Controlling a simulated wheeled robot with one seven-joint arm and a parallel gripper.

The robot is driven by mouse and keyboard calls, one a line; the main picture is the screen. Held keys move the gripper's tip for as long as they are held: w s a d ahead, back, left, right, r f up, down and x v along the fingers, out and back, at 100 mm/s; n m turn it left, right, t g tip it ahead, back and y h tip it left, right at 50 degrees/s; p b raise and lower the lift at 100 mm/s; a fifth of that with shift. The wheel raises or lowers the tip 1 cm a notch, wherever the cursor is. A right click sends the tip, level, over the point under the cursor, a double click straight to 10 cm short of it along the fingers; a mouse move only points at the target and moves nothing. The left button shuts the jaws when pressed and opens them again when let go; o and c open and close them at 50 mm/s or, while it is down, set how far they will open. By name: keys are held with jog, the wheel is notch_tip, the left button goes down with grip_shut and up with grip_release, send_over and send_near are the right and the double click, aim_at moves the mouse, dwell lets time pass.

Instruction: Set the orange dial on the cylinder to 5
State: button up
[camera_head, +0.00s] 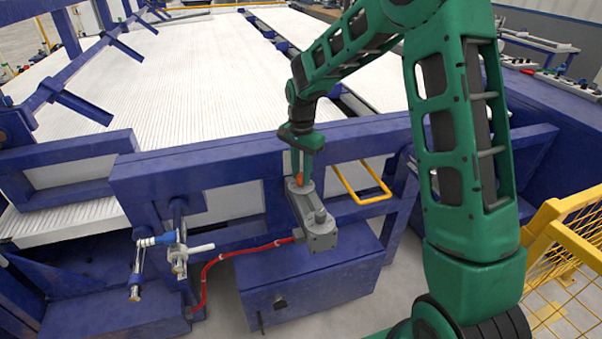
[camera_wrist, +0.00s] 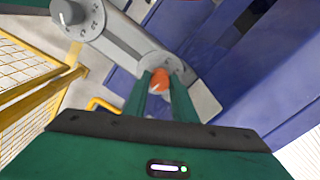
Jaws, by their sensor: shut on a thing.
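The orange dial (camera_wrist: 160,80) shows in the wrist view between the tips of my gripper's green fingers, at one end of a grey cylinder unit (camera_wrist: 115,38). In the head view the grey cylinder unit (camera_head: 312,215) sits on the blue frame, and only a bit of the orange dial (camera_head: 298,179) shows between the fingers. My gripper (camera_head: 300,176) points down and is shut on the dial. It also shows in the wrist view (camera_wrist: 160,84). A light mark is visible on the dial, but the number it points to cannot be read.
A grey knob with a numbered scale (camera_wrist: 70,14) is at the cylinder's other end. A red hose (camera_head: 235,255) runs left from the cylinder. A yellow handle (camera_head: 362,184) stands close on the right. A yellow mesh fence (camera_head: 565,270) is at right.

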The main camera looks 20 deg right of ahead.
aim_at(301, 175)
jog(key=shift+w+a+r+m, duration=0.15)
jog(key=shift+w+m, duration=0.1)
jog(key=shift+m, duration=0.35)
jog(key=o, duration=0.9)
jog(key=shift+o, duration=0.7)
jog(key=shift+s, duration=0.15)
notch_tip(301, 175, up, 11)
jog(key=shift+f, duration=0.2)
